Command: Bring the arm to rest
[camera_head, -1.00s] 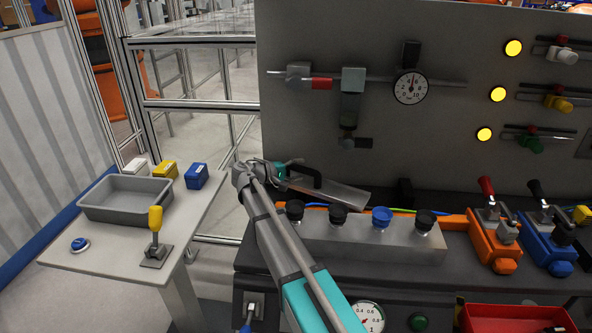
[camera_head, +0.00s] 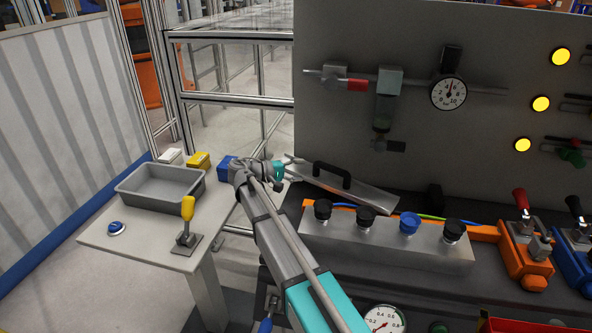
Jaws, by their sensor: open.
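My arm reaches up from the bottom of the view, with teal and grey links. My gripper (camera_head: 291,168) is at its far end, between the small side table and the grey panel. Its fingers are spread, and I see nothing held between them. A metal cover with a black handle (camera_head: 343,187) lies tilted on the bench just right of the gripper. In the picture the fingertips come close to the cover's left end; I cannot tell whether they touch it. The arm hides part of the bench's left edge.
The side table (camera_head: 142,235) holds a grey tray (camera_head: 130,199), a yellow-handled lever (camera_head: 187,220), a blue button (camera_head: 116,228) and white, yellow and blue boxes. A metal block with several knobs (camera_head: 385,238) sits right of my arm. The upright panel (camera_head: 400,30) stands behind.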

